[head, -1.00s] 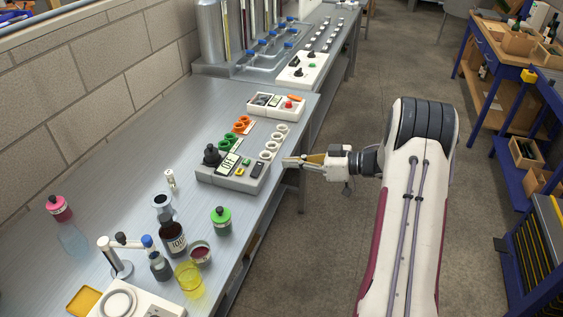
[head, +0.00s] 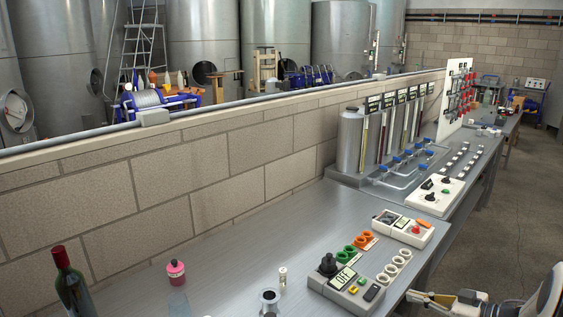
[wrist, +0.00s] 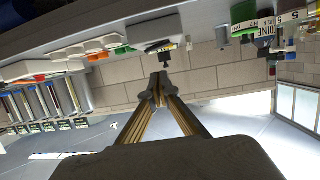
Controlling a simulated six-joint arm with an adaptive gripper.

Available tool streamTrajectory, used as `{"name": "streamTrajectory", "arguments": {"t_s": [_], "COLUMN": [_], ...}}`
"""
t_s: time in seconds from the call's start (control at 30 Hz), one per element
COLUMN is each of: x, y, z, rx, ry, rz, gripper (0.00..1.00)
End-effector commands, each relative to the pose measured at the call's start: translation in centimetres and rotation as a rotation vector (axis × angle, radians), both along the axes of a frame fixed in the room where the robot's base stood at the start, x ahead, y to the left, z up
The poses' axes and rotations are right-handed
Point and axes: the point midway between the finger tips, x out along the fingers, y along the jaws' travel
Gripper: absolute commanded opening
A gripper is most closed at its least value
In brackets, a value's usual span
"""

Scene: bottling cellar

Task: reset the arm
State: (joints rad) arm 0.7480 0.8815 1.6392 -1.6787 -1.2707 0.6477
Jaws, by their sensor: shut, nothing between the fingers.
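My gripper (head: 432,298) shows at the lower right of the head view, beside the front edge of the steel bench (head: 225,262). Its fingers point left toward a grey control box (head: 347,288) with a black knob and a display. The fingers are closed and hold nothing. In the wrist view the two fingers (wrist: 158,88) meet at their tips in front of the block wall. They look clear of the bench and the things on it.
A wine bottle (head: 73,285), a pink-capped bottle (head: 177,273) and a metal cup (head: 269,302) stand on the bench. Open floor (head: 510,225) lies to the right.

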Motion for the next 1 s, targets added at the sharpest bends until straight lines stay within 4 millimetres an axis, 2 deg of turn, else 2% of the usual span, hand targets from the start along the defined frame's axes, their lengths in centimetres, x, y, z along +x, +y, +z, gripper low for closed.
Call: {"name": "streamTrajectory", "arguments": {"t_s": [0.3,0.47,0.7,0.9,1.0], "x": [1.8,1.5,0.1,-2.2,-3.7], "y": [-6.0,-9.6,-13.5,-15.3,-15.6], "z": [-4.7,-5.8,-5.4,-3.9,-2.9], "rx": [-0.169,-0.256,-0.377,-0.461,-0.494], "ry": [0.075,0.132,0.232,0.331,0.385], "rz": [-0.255,-0.399,-0.590,-0.729,-0.790], "gripper": [0.00,0.00,0.00,0.00,0.00]}}
